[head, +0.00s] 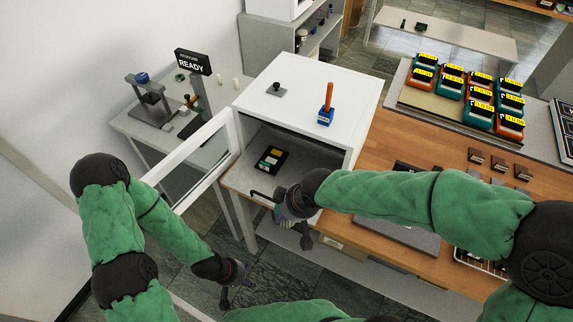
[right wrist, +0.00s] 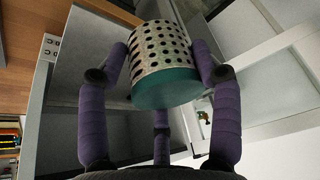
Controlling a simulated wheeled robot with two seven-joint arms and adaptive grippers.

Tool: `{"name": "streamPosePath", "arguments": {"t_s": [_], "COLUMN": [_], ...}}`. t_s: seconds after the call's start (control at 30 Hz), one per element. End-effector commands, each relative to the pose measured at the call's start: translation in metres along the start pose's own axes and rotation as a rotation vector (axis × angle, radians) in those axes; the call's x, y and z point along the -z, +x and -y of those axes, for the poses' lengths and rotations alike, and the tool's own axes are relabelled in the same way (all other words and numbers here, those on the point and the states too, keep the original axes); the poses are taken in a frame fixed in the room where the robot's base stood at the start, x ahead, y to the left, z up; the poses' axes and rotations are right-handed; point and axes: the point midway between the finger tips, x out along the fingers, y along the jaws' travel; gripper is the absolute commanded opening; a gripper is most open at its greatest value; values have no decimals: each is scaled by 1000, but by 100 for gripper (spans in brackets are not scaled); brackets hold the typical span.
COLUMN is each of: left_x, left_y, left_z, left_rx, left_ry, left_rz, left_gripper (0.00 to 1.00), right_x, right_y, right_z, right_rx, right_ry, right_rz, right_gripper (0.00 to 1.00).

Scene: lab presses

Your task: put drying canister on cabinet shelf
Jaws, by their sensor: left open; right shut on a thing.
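The drying canister (right wrist: 160,58) is a perforated metal cylinder with a teal end, seen in the right wrist view. My right gripper (right wrist: 160,65) is shut on it, with purple fingers on both sides. In the head view my right gripper (head: 290,208) is at the front of the open white cabinet (head: 305,95), and the canister is mostly hidden there. The cabinet's glazed door (head: 190,160) stands swung out to the left. The cabinet shelf (head: 310,155) shows inside. My left gripper (head: 235,283) is open and empty, low over the floor in front of the cabinet.
A blue holder with an orange handle (head: 326,112) stands on the cabinet top. A wooden bench (head: 400,145) adjoins on the right. A side table with a READY sign (head: 192,62) is behind the door.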

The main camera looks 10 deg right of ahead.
Motion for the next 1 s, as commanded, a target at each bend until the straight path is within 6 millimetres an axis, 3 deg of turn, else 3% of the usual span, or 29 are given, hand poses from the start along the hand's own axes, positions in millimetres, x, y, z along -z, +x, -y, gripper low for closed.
{"name": "streamPosePath", "arguments": {"t_s": [0.13,0.27,1.0], "left_x": [0,0,0], "left_y": [-3,-3,-4], "left_z": [-1,-1,-2], "left_rx": [0,0,0], "left_ry": [0,0,0], "left_rz": [1,0,0], "left_gripper": [46,46,46], "right_x": [-4,0,47], "right_y": [-7,-6,14], "right_z": [19,8,-153], "right_rx": [30,36,34], "right_ry": [-76,-87,-87], "right_rz": [-7,-6,-6], "right_gripper": [23,23,23]}}
